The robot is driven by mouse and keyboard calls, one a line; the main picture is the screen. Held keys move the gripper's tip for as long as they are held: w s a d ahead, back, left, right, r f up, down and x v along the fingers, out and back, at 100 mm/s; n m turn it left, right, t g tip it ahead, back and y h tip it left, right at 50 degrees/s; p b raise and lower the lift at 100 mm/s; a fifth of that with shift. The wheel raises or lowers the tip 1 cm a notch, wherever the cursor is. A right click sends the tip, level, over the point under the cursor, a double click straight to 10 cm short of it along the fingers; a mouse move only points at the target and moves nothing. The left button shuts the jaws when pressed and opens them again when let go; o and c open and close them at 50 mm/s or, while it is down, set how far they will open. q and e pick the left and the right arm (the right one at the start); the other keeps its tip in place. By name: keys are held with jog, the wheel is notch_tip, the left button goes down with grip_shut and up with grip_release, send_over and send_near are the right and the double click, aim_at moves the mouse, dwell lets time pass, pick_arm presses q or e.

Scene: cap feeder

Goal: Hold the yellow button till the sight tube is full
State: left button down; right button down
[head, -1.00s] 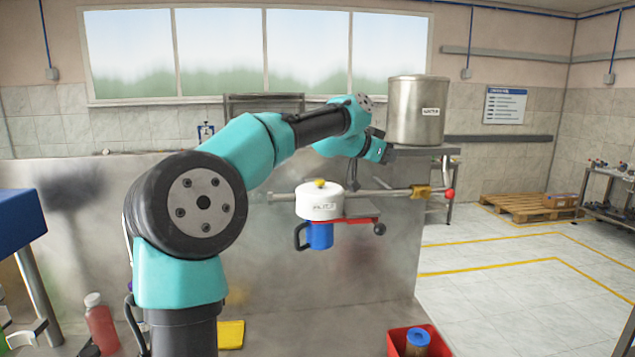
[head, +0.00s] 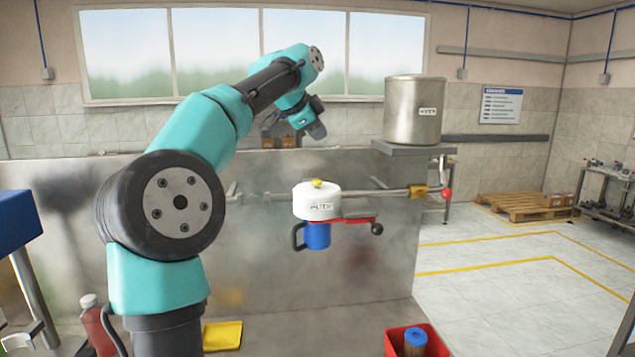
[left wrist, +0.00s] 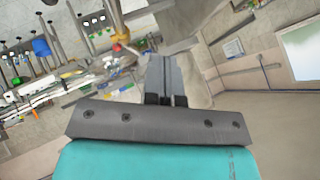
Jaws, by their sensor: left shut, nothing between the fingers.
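I cannot pick out a sight tube for sure in either view. My right gripper is not in view.
A steel tank (head: 415,110) stands on a shelf at the right. A pipe with a yellow valve (head: 419,191) and red knob (head: 447,193) runs beside the housing. A red bin (head: 434,341) holds a blue-lidded jar. A yellow pad (head: 222,336) lies on the bench.

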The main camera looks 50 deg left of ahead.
aim_at(318, 181)
pick_arm(q)
jog(key=shift+f, duration=4.4)
jog(key=shift+f, duration=0.1)
jog(key=shift+f, duration=0.3)
jog(key=shift+f, duration=0.5)
dwell(0.5)
jog(key=shift+r, duration=0.9)
jog(key=shift+r, duration=0.1)
jog(key=shift+r, duration=2.4)
